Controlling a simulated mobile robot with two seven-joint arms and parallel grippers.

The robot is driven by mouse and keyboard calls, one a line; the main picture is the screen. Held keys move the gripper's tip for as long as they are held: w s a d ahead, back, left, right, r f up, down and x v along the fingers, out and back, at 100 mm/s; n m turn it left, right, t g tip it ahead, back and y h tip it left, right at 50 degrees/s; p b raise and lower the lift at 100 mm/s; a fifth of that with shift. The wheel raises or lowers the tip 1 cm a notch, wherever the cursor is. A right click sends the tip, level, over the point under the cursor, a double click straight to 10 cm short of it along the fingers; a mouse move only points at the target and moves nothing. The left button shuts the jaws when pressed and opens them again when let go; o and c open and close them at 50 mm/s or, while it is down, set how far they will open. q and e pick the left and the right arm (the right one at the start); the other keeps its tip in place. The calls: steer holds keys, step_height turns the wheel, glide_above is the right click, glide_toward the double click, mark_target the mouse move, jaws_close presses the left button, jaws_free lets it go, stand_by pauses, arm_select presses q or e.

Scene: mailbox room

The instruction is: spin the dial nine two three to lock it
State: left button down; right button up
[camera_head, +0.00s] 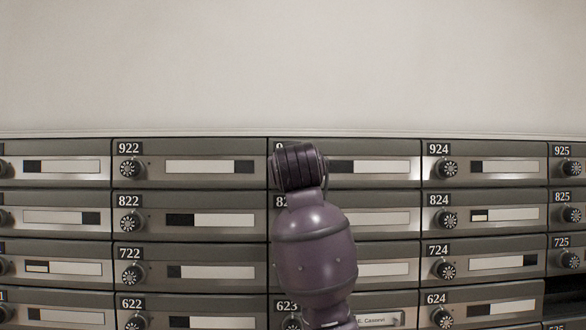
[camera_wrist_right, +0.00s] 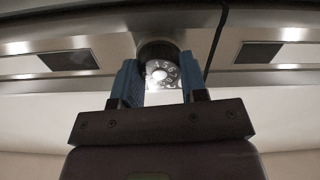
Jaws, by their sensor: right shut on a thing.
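The mailbox door (camera_head: 390,152) between 922 and 924 in the top row is partly covered by my right arm; its number plate is mostly hidden. Its dial is behind the arm in the head view. In the right wrist view the round dark dial (camera_wrist_right: 166,70) with pale numerals shows between the blue fingers of my right gripper (camera_wrist_right: 159,84), which is shut on it. A bright glare covers part of the dial face, and I cannot tell which number is set. My left gripper is not in view.
Mailbox 922 (camera_head: 190,151) is to the left and mailbox 924 (camera_head: 490,150) to the right, each with its own protruding dial. More rows of mailboxes lie below. The plain wall (camera_head: 290,65) above is clear.

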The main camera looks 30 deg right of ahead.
steer(key=shift+m, duration=0.6)
steer(key=o, duration=0.9)
steer(key=b+v, duration=0.1)
steer(key=v, duration=0.9)
steer(key=shift+s+a, duration=0.2)
steer(key=shift+s, duration=0.15)
